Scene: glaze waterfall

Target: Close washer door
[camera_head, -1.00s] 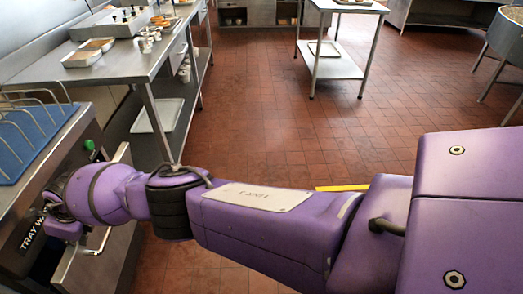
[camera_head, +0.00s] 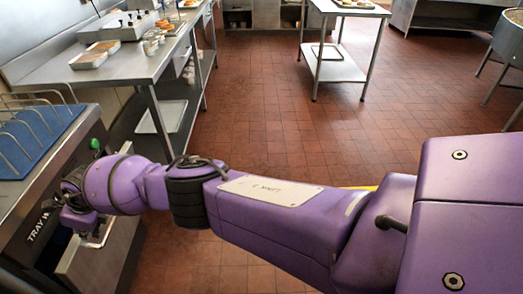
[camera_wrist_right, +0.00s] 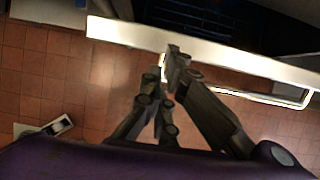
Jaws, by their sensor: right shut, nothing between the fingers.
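The washer (camera_head: 45,225), lettered "TRAY W…", stands at the left edge of the head view. Its door (camera_head: 112,262) stands out from the front, partly open, with a metal handle (camera_head: 98,238) on its outer face. My right arm reaches across to it, and my right gripper (camera_head: 72,203) is at the door's upper part, partly hidden. In the right wrist view the door's pale edge (camera_wrist_right: 225,62) crosses the top, with the handle (camera_wrist_right: 290,100) at right. The gripper (camera_wrist_right: 172,62) is shut and empty, its tips overlapping the edge; contact is unclear. My left gripper is out of view.
A blue rack mat (camera_head: 35,135) with wire loops lies on top of the washer. A steel counter (camera_head: 150,65) with trays and small cups stands behind it. A steel trolley table (camera_head: 340,65) stands farther back. The red tiled floor (camera_head: 270,120) between is clear.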

